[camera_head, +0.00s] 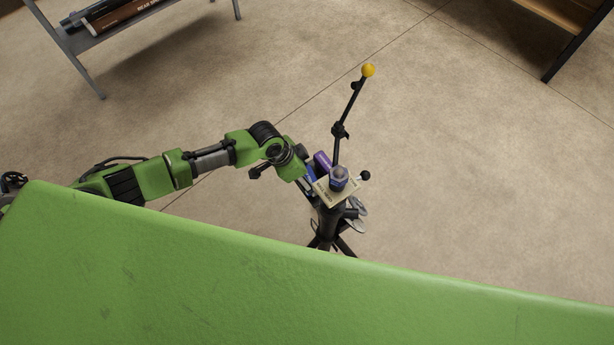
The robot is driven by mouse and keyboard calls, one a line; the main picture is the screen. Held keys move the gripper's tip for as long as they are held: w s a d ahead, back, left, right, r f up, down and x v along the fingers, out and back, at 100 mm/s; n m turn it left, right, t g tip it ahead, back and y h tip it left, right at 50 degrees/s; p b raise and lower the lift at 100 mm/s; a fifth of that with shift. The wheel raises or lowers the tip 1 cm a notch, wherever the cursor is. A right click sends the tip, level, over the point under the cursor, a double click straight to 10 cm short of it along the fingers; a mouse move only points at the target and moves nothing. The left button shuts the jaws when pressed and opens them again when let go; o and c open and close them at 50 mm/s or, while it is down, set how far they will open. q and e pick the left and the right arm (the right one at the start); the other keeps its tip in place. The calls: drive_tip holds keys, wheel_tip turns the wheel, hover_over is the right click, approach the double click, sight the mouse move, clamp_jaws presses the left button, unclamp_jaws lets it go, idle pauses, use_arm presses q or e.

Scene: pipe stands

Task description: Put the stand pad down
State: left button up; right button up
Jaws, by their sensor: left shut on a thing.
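The stand pad (325,191) is a small tan plate at the top of a black pipe stand (327,226). My left gripper (315,179) reaches in from the left and is shut on the pad's left side. The fingertips are small here and partly hidden. I cannot tell whether the pad rests on the stand or is held just above it. My right gripper is not in view.
A black rod with a yellow ball (368,70) rises beside the pad. A black knob (365,175) sticks out at right. The floor between is clear.

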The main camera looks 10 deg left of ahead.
use_arm(q)
drive_tip(key=shift+f, duration=0.45)
drive_tip(key=shift+f, duration=0.1)
drive_tip(key=o, duration=1)
drive_tip(key=shift+a+r, duration=0.1)
drive_tip(key=shift+r, duration=0.35)
drive_tip(key=v, duration=1.1)
drive_tip(key=shift+s+a+r, duration=0.1)
drive_tip(key=shift+s+r, duration=0.05)
drive_tip(key=shift+s, duration=0.05)
